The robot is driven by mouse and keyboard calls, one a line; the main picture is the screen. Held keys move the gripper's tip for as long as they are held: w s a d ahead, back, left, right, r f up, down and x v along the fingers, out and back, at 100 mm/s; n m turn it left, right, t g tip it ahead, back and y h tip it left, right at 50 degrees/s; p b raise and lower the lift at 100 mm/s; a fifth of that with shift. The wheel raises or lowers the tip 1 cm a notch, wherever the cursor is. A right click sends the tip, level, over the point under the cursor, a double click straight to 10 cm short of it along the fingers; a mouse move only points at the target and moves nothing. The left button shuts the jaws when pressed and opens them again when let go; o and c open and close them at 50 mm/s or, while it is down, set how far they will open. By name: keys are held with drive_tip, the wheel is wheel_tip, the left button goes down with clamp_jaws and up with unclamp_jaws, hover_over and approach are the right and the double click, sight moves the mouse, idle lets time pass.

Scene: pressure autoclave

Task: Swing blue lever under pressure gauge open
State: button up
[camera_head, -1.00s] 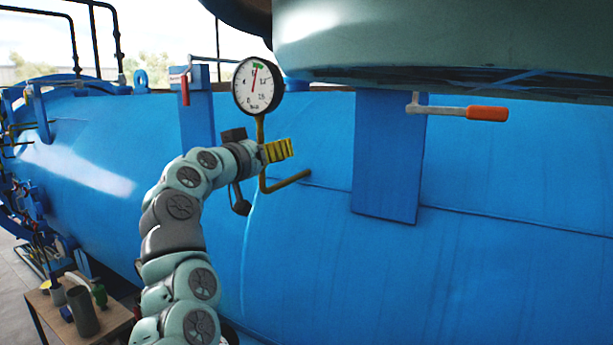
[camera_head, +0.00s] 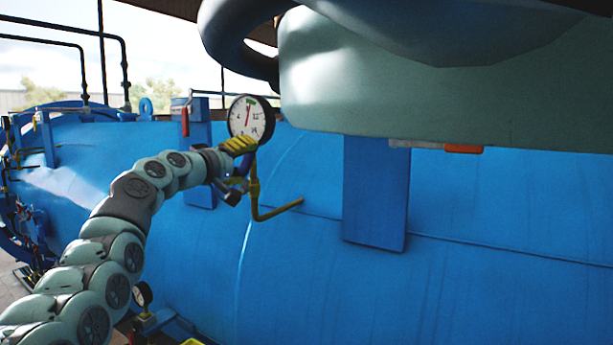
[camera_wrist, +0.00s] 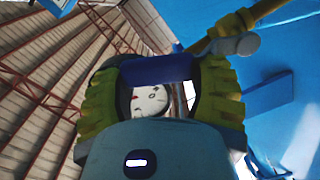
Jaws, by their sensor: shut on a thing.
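The round white pressure gauge (camera_head: 251,118) stands on a thin yellow pipe (camera_head: 255,190) in front of the big blue vessel. My gripper (camera_head: 240,146), with yellow ribbed fingers, is just below the gauge face and overlaps its lower edge in the head view. In the wrist view the blue lever (camera_wrist: 158,68) lies crosswise between the yellow fingers of my gripper (camera_wrist: 160,78), which is shut on it. The gauge face (camera_wrist: 150,101) shows behind, between the fingers. In the head view the fingers and wrist hide most of the lever, so its angle is unclear there.
The blue vessel (camera_head: 320,270) fills the space behind the pipe. A red handle (camera_head: 185,122) is left of the gauge. A smaller gauge (camera_head: 143,295) is low down.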

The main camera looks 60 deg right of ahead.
drive_tip(key=shift+w+a+r+n, duration=0.1)
drive_tip(key=shift+w+n, duration=1)
drive_tip(key=shift+n, duration=0.35)
drive_tip(key=shift+w+a+r+n, duration=0.1)
drive_tip(key=shift+w+n, duration=0.95)
drive_tip(key=shift+n, duration=0.4)
drive_tip(key=o, duration=1.3)
drive_tip(key=shift+d, duration=0.1)
drive_tip(key=shift+o, duration=0.2)
drive_tip(key=a, duration=1.2)
drive_tip(key=shift+s, duration=0.4)
